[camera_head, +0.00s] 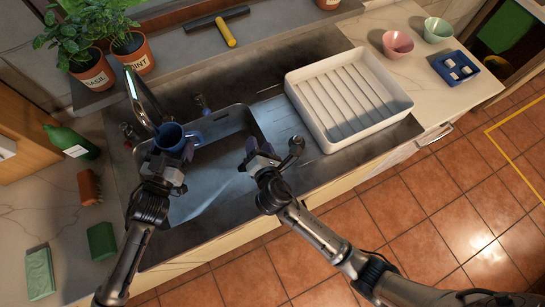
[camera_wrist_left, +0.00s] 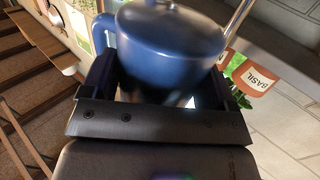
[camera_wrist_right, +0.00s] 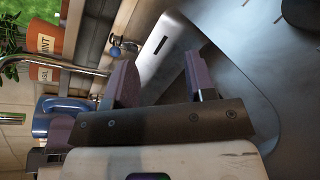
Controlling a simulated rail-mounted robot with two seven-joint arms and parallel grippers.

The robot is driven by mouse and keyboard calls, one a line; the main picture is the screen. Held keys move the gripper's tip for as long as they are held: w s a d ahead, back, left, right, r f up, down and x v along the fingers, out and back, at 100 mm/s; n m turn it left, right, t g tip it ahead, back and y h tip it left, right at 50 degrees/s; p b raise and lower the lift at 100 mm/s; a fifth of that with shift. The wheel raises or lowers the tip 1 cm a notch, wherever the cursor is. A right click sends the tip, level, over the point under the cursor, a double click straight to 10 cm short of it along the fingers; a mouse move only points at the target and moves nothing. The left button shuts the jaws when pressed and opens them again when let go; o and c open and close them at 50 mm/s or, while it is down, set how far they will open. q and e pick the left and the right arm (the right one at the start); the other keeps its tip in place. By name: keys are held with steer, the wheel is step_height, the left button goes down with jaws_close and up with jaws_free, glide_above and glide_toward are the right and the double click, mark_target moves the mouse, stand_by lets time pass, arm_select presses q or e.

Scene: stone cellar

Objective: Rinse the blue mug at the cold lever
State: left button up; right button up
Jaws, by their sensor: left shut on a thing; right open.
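The blue mug (camera_head: 170,138) is over the left end of the sink, close to the metal tap (camera_head: 141,102). My left gripper (camera_head: 164,163) is shut on it; the mug also fills the top of the left wrist view (camera_wrist_left: 170,45). Its inside is too small to make out. A small blue-ended lever (camera_wrist_right: 115,51) sticks out behind the basin in the right wrist view; it also shows in the head view (camera_head: 203,104), right of the mug. Another small lever (camera_head: 128,131) is left of the tap. My right gripper (camera_head: 258,152) is open and empty above the basin.
A white slatted rack (camera_head: 306,94) stands right of the basin (camera_head: 208,192). Potted basil (camera_head: 92,75) and mint (camera_head: 133,55) stand behind the tap. A squeegee (camera_head: 225,32) lies on the back ledge. Pink and green bowls (camera_head: 398,44) (camera_head: 437,29) are far right.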

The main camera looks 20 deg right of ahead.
steer(key=s+d+m+g+h, duration=0.1)
steer(key=s+d+m, duration=0.2)
steer(key=m, duration=0.1)
steer(key=s+d+f+m+g, duration=0.1)
steer(key=s+d+m+g, duration=0.1)
steer(key=s+m, duration=0.1)
steer(key=s+d+f+m+g+h, duration=0.1)
steer(key=s+d+m, duration=0.2)
steer(key=m, duration=0.2)
steer(key=shift+s+d+g+h, duration=0.1)
steer(key=shift+d+g+h, duration=0.2)
steer(key=shift+g, duration=0.1)
steer(key=shift+s+d+f+m+g, duration=0.15)
steer(key=shift+s+d+m+g, duration=0.3)
steer(key=shift+s+m, duration=0.25)
steer(key=shift+c, duration=0.2)
